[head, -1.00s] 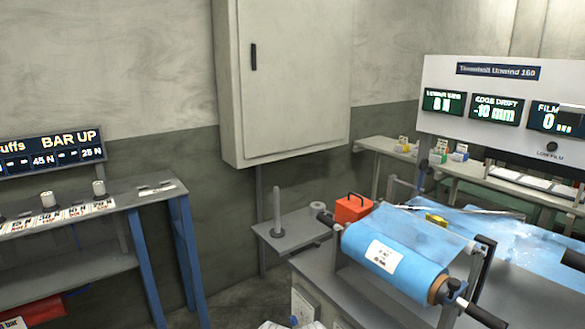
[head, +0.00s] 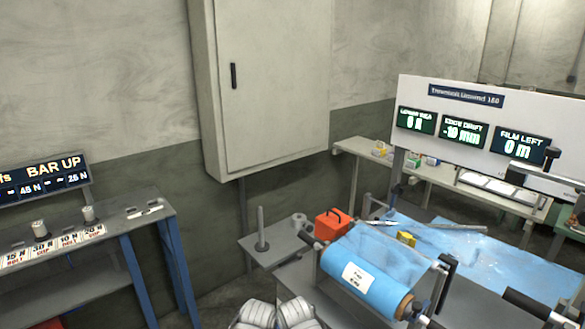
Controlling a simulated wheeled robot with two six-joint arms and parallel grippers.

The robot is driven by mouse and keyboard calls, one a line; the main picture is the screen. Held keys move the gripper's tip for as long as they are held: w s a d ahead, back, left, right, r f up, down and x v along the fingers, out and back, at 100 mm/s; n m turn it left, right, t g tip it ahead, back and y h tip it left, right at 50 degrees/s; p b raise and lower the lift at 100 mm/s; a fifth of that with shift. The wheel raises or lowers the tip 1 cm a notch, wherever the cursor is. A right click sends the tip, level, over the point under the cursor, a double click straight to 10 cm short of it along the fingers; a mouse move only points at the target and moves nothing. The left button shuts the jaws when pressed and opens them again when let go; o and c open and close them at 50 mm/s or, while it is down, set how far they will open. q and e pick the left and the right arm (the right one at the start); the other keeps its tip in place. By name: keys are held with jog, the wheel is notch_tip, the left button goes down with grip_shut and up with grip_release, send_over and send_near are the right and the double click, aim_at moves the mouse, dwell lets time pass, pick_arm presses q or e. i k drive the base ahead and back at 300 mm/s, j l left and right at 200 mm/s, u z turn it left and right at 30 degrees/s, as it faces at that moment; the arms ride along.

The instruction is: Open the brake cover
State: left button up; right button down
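A red box with a black handle on top (head: 332,224) sits at the far left end of the film unwind machine, behind the blue film roll (head: 372,270). It looks closed; I cannot tell for certain whether it is the brake cover. The roll carries a white label, and its brown core end faces the lower right. A black upright lever (head: 446,268) stands at the roll's right end. White rounded parts at the bottom edge may be mine.
A grey shelf with an upright peg (head: 261,232) is left of the red box. A wall cabinet (head: 268,85) hangs behind. A weight bench (head: 90,232) stands left. The display panel (head: 480,118) is at right, with dark bars in front. Blue film (head: 470,255) covers the table.

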aim_at(334, 223)
jog(key=i+j, duration=0.25)
jog(key=i, duration=0.25)
jog(key=z, duration=1.65)
